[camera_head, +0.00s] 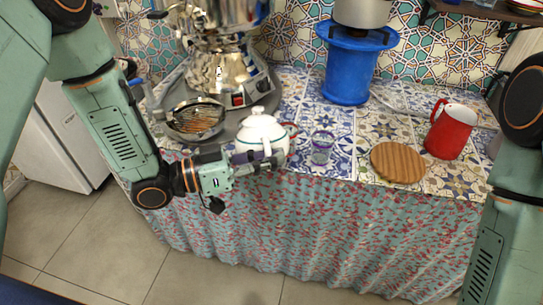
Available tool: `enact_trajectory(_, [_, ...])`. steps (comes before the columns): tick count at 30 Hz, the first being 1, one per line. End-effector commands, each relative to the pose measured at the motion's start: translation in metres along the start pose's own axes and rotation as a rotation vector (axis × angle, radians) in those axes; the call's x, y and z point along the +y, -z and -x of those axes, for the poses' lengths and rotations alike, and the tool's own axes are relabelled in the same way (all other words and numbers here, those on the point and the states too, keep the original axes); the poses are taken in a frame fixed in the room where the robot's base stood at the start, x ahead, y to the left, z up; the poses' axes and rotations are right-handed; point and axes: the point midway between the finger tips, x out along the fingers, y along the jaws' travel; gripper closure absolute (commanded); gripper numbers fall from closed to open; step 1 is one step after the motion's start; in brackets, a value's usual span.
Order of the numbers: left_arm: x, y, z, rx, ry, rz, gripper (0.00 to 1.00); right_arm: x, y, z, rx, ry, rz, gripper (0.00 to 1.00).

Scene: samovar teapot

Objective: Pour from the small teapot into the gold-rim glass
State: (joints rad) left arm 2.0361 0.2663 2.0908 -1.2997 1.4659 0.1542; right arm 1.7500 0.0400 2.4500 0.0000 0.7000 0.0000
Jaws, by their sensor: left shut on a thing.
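The small teapot (262,132) is white with a knobbed lid, a green line around the top and a reddish handle on its right side. It stands near the table's front edge, roughly upright. My left gripper (268,160) is shut on the teapot at its lower front; the fingers hide part of the body. I cannot tell if its base touches the table. A small clear glass (321,148) stands just right of the teapot, apart from it; its rim looks purplish and no gold shows clearly. My right arm is at the right edge, its gripper out of view.
A shiny samovar (222,70) and a bowl with a strainer (196,119) stand at the left on a grey tray. A blue stand (347,72) is behind the glass. A round wooden board (398,163) and a red mug (450,131) are at the right.

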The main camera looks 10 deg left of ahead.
Motion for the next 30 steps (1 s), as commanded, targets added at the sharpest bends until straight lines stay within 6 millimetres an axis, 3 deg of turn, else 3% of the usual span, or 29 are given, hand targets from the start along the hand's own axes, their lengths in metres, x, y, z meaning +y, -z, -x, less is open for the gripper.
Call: enact_trajectory(30, [0.000,0.019,0.000,0.000,-0.001,0.068,1.00,0.000,0.000,0.015,0.000,0.000,0.000,0.60])
